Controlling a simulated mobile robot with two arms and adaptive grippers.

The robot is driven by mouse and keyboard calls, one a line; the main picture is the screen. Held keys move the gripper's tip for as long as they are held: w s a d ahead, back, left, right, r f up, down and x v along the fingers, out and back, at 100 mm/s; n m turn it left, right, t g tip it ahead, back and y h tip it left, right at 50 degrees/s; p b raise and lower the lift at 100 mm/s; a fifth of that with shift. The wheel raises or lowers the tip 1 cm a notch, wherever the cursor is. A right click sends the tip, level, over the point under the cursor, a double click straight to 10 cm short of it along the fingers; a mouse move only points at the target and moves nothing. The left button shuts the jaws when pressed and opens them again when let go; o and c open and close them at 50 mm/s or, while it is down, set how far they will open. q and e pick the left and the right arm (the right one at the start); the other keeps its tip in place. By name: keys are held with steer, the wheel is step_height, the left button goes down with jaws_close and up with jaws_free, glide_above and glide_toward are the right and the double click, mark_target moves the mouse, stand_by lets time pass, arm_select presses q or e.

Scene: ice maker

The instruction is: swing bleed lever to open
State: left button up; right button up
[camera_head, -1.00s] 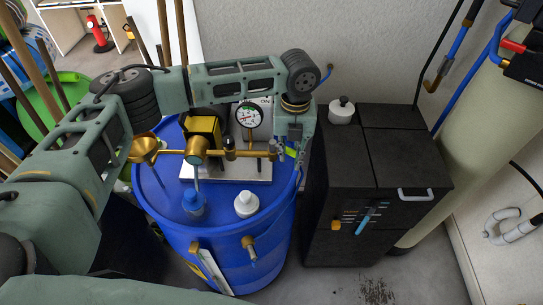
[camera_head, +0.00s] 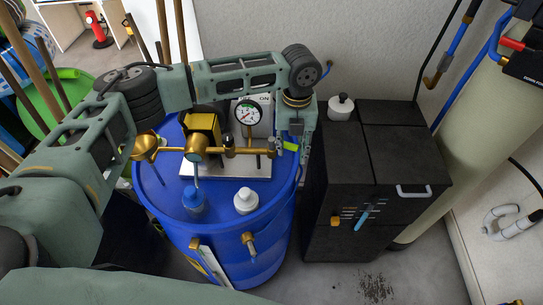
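A blue barrel (camera_head: 268,257) carries a metal plate (camera_head: 242,181) with a horizontal brass pipe fitting (camera_head: 196,154) and a round white gauge (camera_head: 249,112). A small yellow-green tab (camera_head: 291,146) shows at the right end of the fitting. I cannot tell for sure which part is the bleed lever. My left arm reaches over the barrel from the left, and its gripper (camera_head: 296,143) points down beside the tab at the barrel's back right. Its fingers are small and partly hidden, so their opening and any contact are unclear. My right gripper is not in view.
A black cabinet (camera_head: 408,150) with a white-lidded jar (camera_head: 340,107) stands close on the right. A tall pale tank (camera_head: 487,115) is farther right. Wooden poles (camera_head: 160,33) lean behind.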

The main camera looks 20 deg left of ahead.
mark_target(292, 146)
arm_select(q)
steer(key=shift+w+a+r+p, duration=0.15)
steer(key=shift+w+r+p, duration=0.05)
steer(key=shift+r+p, duration=0.45)
steer(key=shift+w+a+r+p, duration=0.1)
steer(key=shift+w+r+p, duration=0.1)
steer(key=shift+r+p, duration=0.35)
step_height(292, 146, up, 2)
steer(key=shift+r+p, duration=0.2)
steer(key=shift+p, duration=0.75)
steer(key=shift+d+r, duration=0.1)
steer(key=shift+r, duration=0.4)
steer(key=shift+s+r, duration=0.1)
steer(key=shift+r, duration=0.4)
